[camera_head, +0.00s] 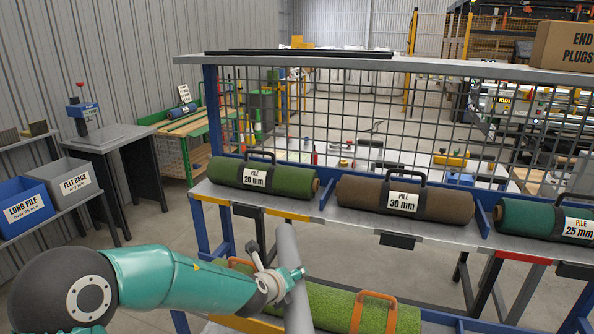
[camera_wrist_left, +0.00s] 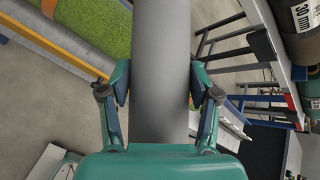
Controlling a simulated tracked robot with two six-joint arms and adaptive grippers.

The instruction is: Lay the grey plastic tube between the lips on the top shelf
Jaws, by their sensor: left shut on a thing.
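The grey plastic tube (camera_head: 290,250) stands steeply tilted in front of the rack in the head view. My left gripper (camera_head: 284,281) is shut around it, with part of the tube above the fingers and part below. In the left wrist view the tube (camera_wrist_left: 162,45) runs between the two fingers of my left gripper (camera_wrist_left: 160,85). The top shelf (camera_head: 440,68) is a grey board above and behind the tube. The dark lips (camera_head: 300,53) run along its left part, with nothing seen between them. My right gripper is not in view.
The middle shelf (camera_head: 330,222) holds turf rolls: green 20 mm (camera_head: 225,174), brown 30 mm (camera_head: 445,205) and dark green 25 mm (camera_head: 525,220). A bright green roll (camera_head: 335,305) lies lower. An END PLUGS box (camera_head: 565,45) stands at the top shelf's right end.

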